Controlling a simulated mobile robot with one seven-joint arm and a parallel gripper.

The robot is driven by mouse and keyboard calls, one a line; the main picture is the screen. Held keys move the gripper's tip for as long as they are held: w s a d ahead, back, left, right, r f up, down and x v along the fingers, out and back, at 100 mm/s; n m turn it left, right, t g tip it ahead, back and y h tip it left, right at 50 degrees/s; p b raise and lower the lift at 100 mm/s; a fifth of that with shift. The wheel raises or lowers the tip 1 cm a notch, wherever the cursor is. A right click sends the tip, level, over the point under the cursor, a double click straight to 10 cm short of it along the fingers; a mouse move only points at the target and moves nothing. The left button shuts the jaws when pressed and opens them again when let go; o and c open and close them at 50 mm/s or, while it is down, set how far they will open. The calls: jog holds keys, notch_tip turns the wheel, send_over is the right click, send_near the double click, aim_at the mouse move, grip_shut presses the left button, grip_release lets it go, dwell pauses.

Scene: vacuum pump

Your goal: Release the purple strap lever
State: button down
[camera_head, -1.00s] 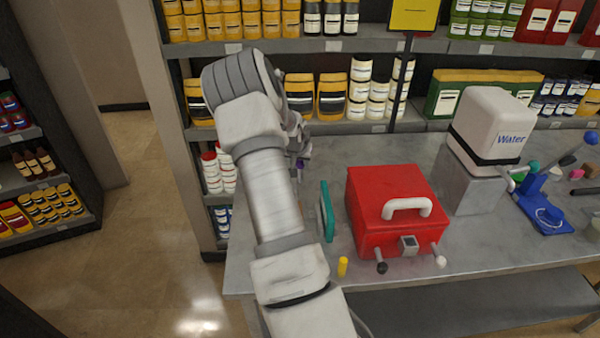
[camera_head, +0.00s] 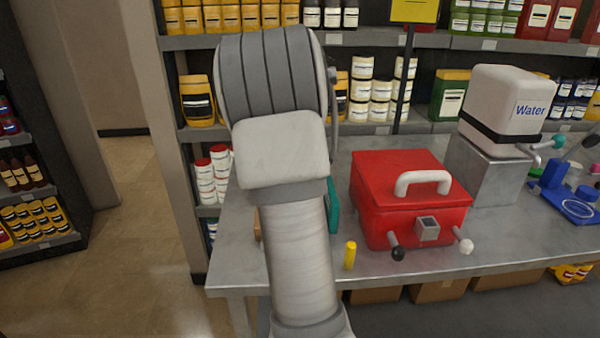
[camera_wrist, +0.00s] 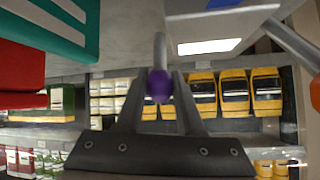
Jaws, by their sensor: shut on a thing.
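The purple strap lever shows in the wrist view as a grey rod with a purple knob (camera_wrist: 160,86) at its end. My gripper (camera_wrist: 158,78) has its two dark fingers on either side of the knob and is shut on it. In the head view my arm hides the gripper and the purple lever. What the lever is fixed to is not clear in the wrist view.
A red box (camera_head: 392,178) with a white handle stands on the grey table (camera_head: 235,265). A teal panel (camera_head: 334,205) stands beside it, partly behind my arm. A yellow cylinder (camera_head: 350,255) is near the front edge. A white water container (camera_head: 500,100) is further right.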

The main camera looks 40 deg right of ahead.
jog(key=shift+s+a+f+t+h+b, duration=0.55)
jog(key=shift+t+h+b, duration=0.3)
jog(key=shift+b, duration=3.7)
jog(key=b, duration=0.2)
jog(key=shift+s+a+t+h+b, duration=0.15)
jog(key=shift+t+h+b, duration=0.1)
jog(key=shift+t+b, duration=0.15)
jog(key=shift+s+r+b, duration=0.1)
jog(key=shift+r+b, duration=0.05)
jog(key=shift+b, duration=0.65)
jog(key=c, duration=0.5)
grip_release()
jog(key=shift+c, duration=0.2)
